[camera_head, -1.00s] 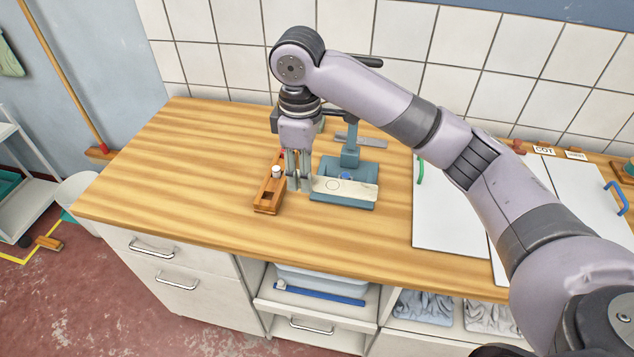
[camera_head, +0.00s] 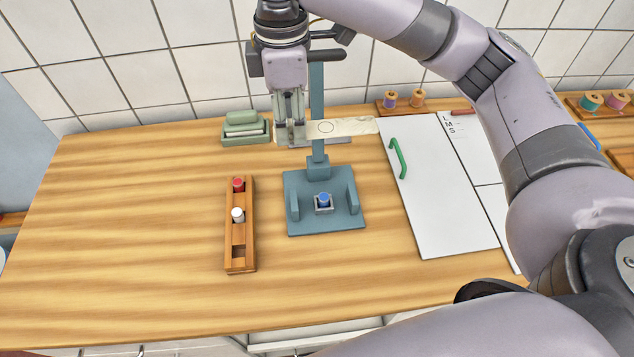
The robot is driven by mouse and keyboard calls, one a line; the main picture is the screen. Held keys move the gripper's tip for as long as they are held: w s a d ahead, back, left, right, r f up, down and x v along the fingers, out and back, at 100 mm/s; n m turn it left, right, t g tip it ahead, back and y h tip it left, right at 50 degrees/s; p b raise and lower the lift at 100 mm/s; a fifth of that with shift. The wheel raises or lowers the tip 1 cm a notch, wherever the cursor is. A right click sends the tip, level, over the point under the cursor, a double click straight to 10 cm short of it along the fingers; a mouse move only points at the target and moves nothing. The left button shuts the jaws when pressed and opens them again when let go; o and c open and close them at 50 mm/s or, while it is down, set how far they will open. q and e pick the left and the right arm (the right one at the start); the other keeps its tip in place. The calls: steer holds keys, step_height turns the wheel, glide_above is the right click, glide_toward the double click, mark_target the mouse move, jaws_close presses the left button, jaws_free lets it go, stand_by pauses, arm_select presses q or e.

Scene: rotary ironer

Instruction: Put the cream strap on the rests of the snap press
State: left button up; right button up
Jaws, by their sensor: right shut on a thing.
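The cream strap (camera_head: 350,127) is a flat pale strip with a circle marked on it. The snap press (camera_head: 317,173) is blue-grey, with a base, an upright column and two raised rests, the left rest (camera_head: 293,204) and the right rest (camera_head: 352,197). A blue snap part (camera_head: 324,199) sits in a small square holder between the rests. Nothing lies across the rests. My left gripper is not in view.
A wooden rack (camera_head: 240,255) with a red and a white piece stands left of the press. A green box (camera_head: 245,138) is behind it. A white board (camera_head: 440,205) with a green handle lies right. Thread spools stand along the back. The table's left part is clear.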

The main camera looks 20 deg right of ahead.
step_height(320, 180, down, 15)
steer(key=shift+r+p, duration=0.1)
steer(key=shift+p, duration=0.9)
jaws_close()
step_height(320, 180, down, 5)
steer(key=shift+r+p, duration=0.15)
steer(key=shift+p, duration=0.2)
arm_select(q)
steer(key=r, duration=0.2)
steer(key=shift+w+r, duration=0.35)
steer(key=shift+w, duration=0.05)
arm_select(e)
steer(key=shift+s, duration=0.2)
steer(key=o, duration=0.5)
jaws_free()
steer(key=shift+w+f, duration=0.15)
steer(key=shift+f, duration=0.05)
steer(key=o, duration=0.5)
steer(key=shift+r, duration=0.1)
steer(key=shift+c, duration=0.2)
arm_select(q)
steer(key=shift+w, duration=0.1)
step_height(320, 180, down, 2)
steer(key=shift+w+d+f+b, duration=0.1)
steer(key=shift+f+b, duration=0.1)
steer(key=shift+b, duration=1.05)
arm_select(e)
step_height(320, 180, up, 12)
